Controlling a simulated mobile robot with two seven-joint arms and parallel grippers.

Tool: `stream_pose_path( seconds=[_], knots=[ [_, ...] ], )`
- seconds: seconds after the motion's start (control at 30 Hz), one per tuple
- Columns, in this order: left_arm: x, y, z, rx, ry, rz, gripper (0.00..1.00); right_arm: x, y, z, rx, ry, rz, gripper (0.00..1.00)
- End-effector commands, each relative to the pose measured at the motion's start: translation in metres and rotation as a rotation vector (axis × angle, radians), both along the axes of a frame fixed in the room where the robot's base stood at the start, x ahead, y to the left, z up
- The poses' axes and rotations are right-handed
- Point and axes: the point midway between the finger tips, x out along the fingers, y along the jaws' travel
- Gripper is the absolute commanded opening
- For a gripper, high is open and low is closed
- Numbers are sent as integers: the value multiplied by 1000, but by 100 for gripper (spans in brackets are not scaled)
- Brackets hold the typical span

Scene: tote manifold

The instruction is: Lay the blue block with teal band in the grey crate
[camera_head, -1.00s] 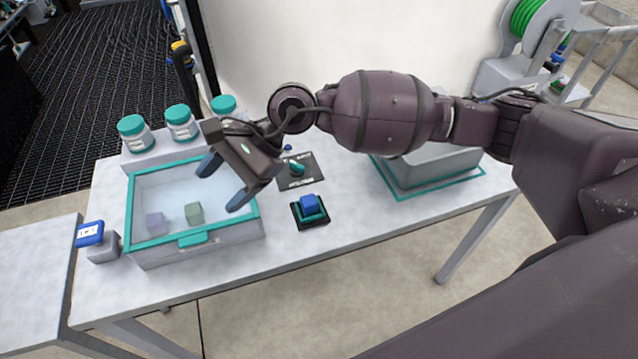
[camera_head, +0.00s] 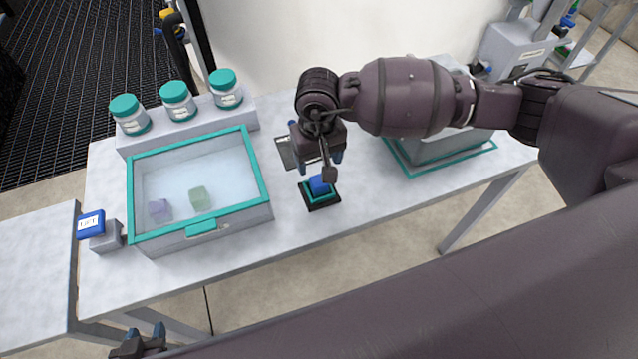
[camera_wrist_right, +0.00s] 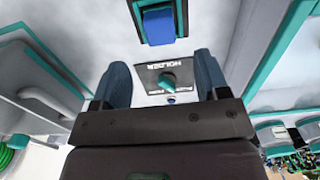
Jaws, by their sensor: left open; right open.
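The blue block (camera_head: 318,184) sits in a black, teal-rimmed holder at the front of the table. It also shows in the right wrist view (camera_wrist_right: 159,25), beyond my fingertips. My right gripper (camera_head: 317,160) is open and empty, fingers down, just behind and above the block; its fingers (camera_wrist_right: 160,72) frame a HOLDER plate in the wrist view. The grey crate (camera_head: 447,148) stands on the right of the table inside a teal outline, partly hidden by my right arm. My left gripper (camera_head: 152,334) is open and empty at the bottom left, in front of the table.
A clear-topped, teal-rimmed case (camera_head: 235,222) with a purple and a green cube inside stands left of the block. Three teal-lidded jars (camera_head: 177,102) stand behind it. The HOLDER plate (camera_wrist_right: 170,75) has a teal knob. A blue-topped grey box (camera_head: 105,238) is at the left edge.

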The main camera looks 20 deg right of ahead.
Motion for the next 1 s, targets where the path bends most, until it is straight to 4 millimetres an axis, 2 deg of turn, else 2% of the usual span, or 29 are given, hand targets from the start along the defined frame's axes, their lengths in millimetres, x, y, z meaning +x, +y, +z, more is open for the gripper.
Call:
stream_pose_path(
  seconds=[0.1,0.23,0.6,0.93,1.0],
  knots=[
    [5,-1,1,-1,-8,-3,43,-1,1,-18,1,3,-2,68],
    [10,-2,3,-2,-18,-5,43,0,0,-26,1,0,-2,68],
    [6,-1,1,-1,-9,-2,43,-2,1,-70,2,2,-3,68],
    [5,-1,1,-1,-8,-1,43,-1,1,-75,1,-1,-2,68],
    [5,-1,1,-1,-8,-1,43,-1,1,-75,1,-1,-2,57]
  ],
)
